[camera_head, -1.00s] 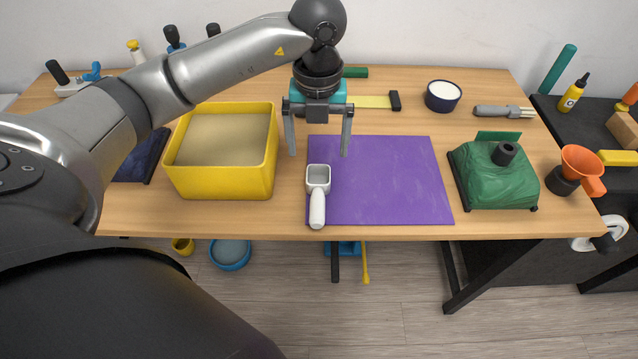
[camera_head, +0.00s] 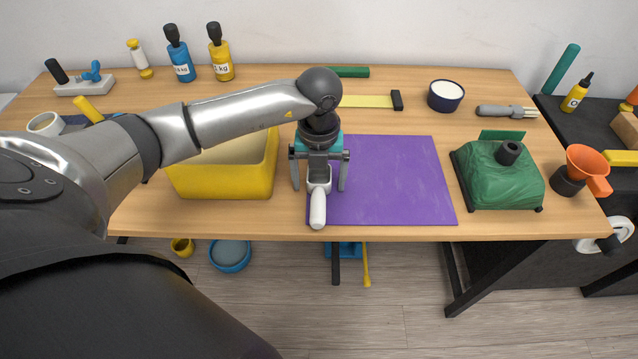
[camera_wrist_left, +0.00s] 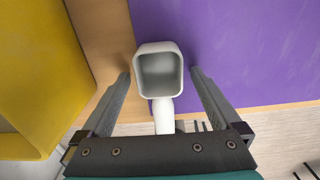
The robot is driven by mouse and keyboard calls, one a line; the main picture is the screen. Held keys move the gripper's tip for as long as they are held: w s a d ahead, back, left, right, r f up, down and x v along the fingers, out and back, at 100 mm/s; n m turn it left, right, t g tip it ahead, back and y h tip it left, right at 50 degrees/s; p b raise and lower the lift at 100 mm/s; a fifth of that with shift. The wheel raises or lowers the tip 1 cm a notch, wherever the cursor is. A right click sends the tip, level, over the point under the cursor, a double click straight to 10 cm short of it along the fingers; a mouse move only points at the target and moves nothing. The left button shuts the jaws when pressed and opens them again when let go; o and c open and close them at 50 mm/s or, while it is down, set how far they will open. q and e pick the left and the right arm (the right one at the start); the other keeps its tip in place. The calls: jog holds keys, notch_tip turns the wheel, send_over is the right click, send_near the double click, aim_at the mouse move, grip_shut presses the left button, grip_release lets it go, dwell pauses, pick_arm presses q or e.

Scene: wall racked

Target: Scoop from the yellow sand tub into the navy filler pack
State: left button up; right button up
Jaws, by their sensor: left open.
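The yellow sand tub (camera_head: 222,182) stands left of centre, pale sand inside, partly covered by my left arm. A white scoop (camera_head: 318,208) with a square cup lies at the purple mat's left edge, its handle toward the front. My left gripper (camera_head: 319,184) is open above the scoop, one finger on each side of its cup. In the left wrist view the scoop (camera_wrist_left: 164,112) sits between the spread fingers (camera_wrist_left: 160,76), with gaps on both sides. A navy thing (camera_head: 76,120), perhaps the filler pack, is mostly hidden behind my left arm. My right gripper is not in view.
A purple mat (camera_head: 395,180) covers the table's middle. A green pack (camera_head: 498,178) with a black neck and an orange funnel (camera_head: 586,166) stand at right. A navy bowl (camera_head: 445,108) with white contents sits behind. Blue (camera_head: 181,62) and yellow (camera_head: 220,60) bottles stand at back left.

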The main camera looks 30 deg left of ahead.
pick_arm(q)
jog(key=shift+r, duration=0.1)
grip_shut()
dwell(0.7)
